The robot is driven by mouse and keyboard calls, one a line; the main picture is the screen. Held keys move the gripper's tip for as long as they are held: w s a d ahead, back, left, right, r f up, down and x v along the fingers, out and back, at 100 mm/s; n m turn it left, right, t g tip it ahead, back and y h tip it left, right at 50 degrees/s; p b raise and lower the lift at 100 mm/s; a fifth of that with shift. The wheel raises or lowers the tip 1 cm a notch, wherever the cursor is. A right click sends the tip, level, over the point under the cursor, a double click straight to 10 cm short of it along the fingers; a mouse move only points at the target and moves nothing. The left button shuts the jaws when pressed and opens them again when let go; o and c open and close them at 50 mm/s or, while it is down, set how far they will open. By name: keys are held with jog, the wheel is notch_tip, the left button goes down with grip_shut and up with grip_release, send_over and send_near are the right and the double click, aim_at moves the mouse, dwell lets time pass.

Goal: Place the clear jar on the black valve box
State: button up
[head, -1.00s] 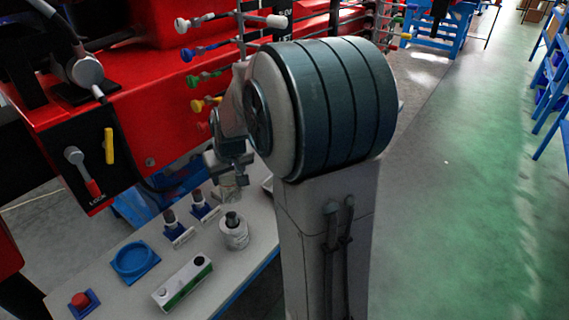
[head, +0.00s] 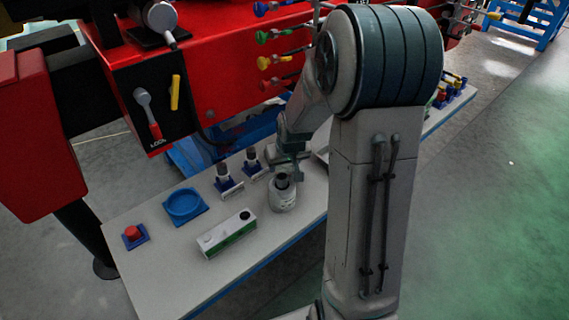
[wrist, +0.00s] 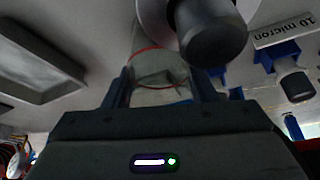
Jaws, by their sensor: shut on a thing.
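My gripper (wrist: 162,90) is shut on the clear jar (wrist: 158,72), a see-through vessel with a reddish rim, seen between the fingers in the wrist view. In the head view my gripper (head: 288,160) is over the bench, just behind a white bottle with a dark cap; the jar is too small and covered to make out there. The black box (head: 135,75), which I take for the valve box, is on the front of the red machine at the left, with a grey-and-red lever and a yellow handle. Its top carries a round grey part.
The white bottle (head: 283,197) is close beside the jar. The bench (head: 165,265) also holds a blue round dish (head: 185,205), a white-green box (head: 228,234), a red button (head: 132,232) and small filters on blue holders (head: 224,174). A grey tray (wrist: 40,60) is at left.

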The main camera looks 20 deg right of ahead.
jog(key=shift+f, duration=0.2)
jog(key=o, duration=1)
jog(key=shift+r, duration=0.15)
